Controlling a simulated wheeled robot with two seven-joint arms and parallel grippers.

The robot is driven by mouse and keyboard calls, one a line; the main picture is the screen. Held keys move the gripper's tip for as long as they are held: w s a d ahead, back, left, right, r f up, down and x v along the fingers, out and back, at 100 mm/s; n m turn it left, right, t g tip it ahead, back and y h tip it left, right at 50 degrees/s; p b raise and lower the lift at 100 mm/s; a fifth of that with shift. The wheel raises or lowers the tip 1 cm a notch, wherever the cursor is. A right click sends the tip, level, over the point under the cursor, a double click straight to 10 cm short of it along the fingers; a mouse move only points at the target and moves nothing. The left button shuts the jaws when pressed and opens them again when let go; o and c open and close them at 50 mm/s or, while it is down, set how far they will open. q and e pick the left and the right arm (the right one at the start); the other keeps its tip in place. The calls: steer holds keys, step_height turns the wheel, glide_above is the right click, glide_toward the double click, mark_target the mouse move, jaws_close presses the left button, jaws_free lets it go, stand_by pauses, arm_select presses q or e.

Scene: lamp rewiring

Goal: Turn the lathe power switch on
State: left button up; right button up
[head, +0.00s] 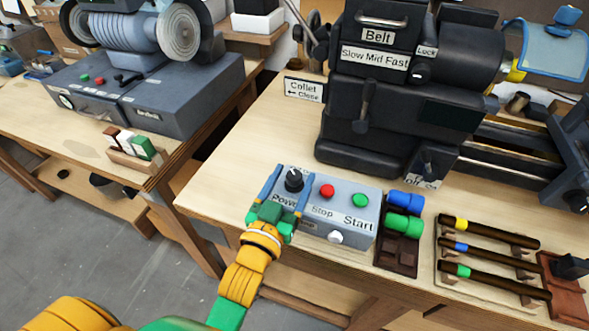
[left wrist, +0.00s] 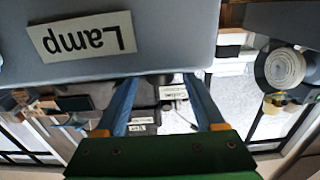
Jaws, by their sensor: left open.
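The grey control box (head: 310,222) sits at the front left of the lathe bench. Its black power switch knob (head: 294,180) stands on the top left above the word Power. My left gripper (head: 287,187) is open, with its blue fingers on either side of the knob; I cannot tell whether they touch it. In the left wrist view the picture is upside down, and the box front with its Lamp label (left wrist: 82,38) fills the top. The gripper (left wrist: 160,92) shows there with fingers apart, their tips partly hidden at the box edge. The black lathe (head: 360,140) stands behind.
The red Stop button (head: 327,191) and green Start button (head: 361,200) are close to the right of the knob. A white lamp (head: 336,238) is on the box front. A dark holder with blue and green pieces (head: 405,226) and a tool rack (head: 490,262) stand further right.

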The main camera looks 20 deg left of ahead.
arm_select(q)
steer(key=shift+w+f, duration=0.15)
steer(key=shift+w, duration=0.65)
steer(key=shift+s, duration=0.15)
steer(key=shift+c, duration=1.1)
jaws_close()
